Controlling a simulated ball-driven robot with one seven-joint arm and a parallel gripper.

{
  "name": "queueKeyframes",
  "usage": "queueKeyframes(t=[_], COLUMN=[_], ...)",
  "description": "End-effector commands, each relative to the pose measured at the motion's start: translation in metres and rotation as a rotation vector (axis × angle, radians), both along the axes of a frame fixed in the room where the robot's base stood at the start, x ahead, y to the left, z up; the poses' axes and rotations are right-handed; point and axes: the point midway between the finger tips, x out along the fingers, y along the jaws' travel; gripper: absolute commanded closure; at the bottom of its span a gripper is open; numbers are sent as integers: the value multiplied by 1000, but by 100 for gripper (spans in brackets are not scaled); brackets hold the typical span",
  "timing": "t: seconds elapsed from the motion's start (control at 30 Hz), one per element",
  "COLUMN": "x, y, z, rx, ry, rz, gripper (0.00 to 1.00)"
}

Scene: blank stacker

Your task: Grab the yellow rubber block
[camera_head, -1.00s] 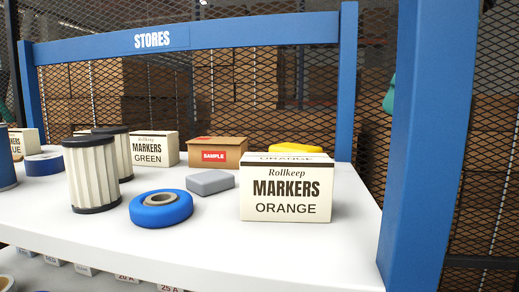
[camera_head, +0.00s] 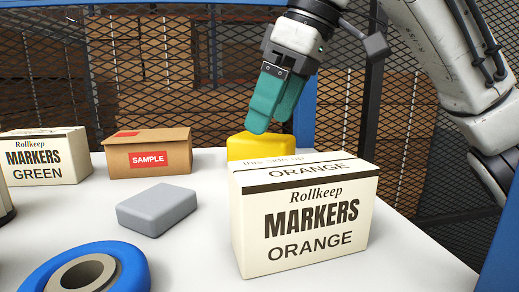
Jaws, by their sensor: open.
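The yellow rubber block (camera_head: 258,146) lies on the white shelf toward the back right. Its lower part is hidden behind the orange markers box (camera_head: 305,215). My gripper (camera_head: 268,127) comes down from above with teal fingers. The fingertips are just above or at the top of the block and overlap it in the picture; I cannot tell whether they touch it. The fingers line up in this view, so the gap between them is hard to see, but the gripper is open and holds nothing.
A grey block (camera_head: 157,208) lies left of the orange markers box, with a blue ring roll (camera_head: 88,274) at the front. A brown sample box (camera_head: 147,153) and a green markers box (camera_head: 45,157) stand behind. A blue post (camera_head: 305,120) rises behind the block.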

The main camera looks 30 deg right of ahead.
Motion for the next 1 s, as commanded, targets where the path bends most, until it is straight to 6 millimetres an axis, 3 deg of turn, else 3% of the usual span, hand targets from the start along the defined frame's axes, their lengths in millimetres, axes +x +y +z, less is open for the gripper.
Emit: queueKeyframes(t=[0.4, 1.0], x=[16, 17], y=[13, 14], z=[-43, -49], rx=[0, 1], ry=[1, 1], rz=[0, 2], gripper=[6, 6])
